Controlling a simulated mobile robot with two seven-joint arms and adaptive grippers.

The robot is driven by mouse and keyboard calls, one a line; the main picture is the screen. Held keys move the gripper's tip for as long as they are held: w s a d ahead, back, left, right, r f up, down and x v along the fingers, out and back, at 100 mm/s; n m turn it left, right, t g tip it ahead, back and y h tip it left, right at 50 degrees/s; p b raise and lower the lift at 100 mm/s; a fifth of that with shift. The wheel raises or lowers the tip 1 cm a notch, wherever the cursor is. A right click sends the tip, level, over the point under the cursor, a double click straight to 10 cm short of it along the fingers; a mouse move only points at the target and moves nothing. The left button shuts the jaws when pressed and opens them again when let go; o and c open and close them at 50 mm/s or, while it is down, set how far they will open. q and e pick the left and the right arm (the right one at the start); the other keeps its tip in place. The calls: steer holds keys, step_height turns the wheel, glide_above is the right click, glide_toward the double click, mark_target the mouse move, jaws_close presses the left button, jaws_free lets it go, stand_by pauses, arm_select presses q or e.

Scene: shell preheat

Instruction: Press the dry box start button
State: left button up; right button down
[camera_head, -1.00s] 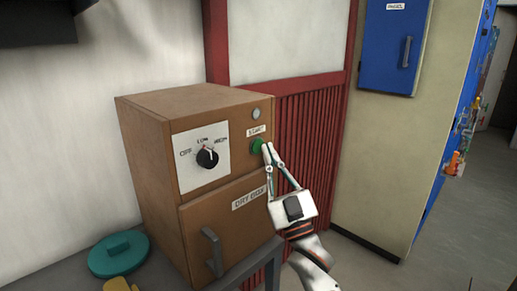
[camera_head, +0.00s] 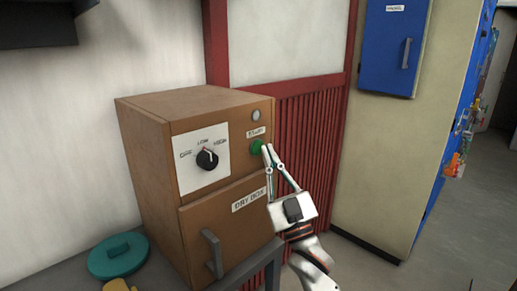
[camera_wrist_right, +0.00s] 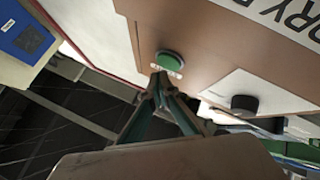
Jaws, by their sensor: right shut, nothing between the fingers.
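The brown dry box (camera_head: 150,140) stands on a grey surface. Its green start button (camera_head: 257,147) is on the upper right of the front, under a START label, with a grey round lamp (camera_head: 255,115) above. My right gripper (camera_head: 266,147) is shut and empty, its fingertips right beside the button. In the right wrist view the fingertips (camera_wrist_right: 158,78) are just short of the green button (camera_wrist_right: 169,60) in the picture; I cannot tell whether they touch it. My left gripper is not in view.
A black dial (camera_head: 207,158) sits on a white plate left of the button. The box door has a grey handle (camera_head: 212,253). A teal lid (camera_head: 118,257) lies at the lower left. A blue wall panel (camera_head: 392,50) is at the upper right.

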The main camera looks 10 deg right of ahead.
steer(key=shift+w+a, duration=0.1)
stand_by(0.4)
steer(key=shift+w+a, duration=0.15)
steer(key=shift+w, duration=0.1)
steer(key=shift+w+a, duration=0.2)
steer(key=shift+w, duration=0.2)
stand_by(0.8)
steer(key=shift+s, duration=0.1)
steer(key=shift+s+d+p, duration=0.4)
steer(key=shift+s+d, duration=0.05)
steer(key=shift+s, duration=0.2)
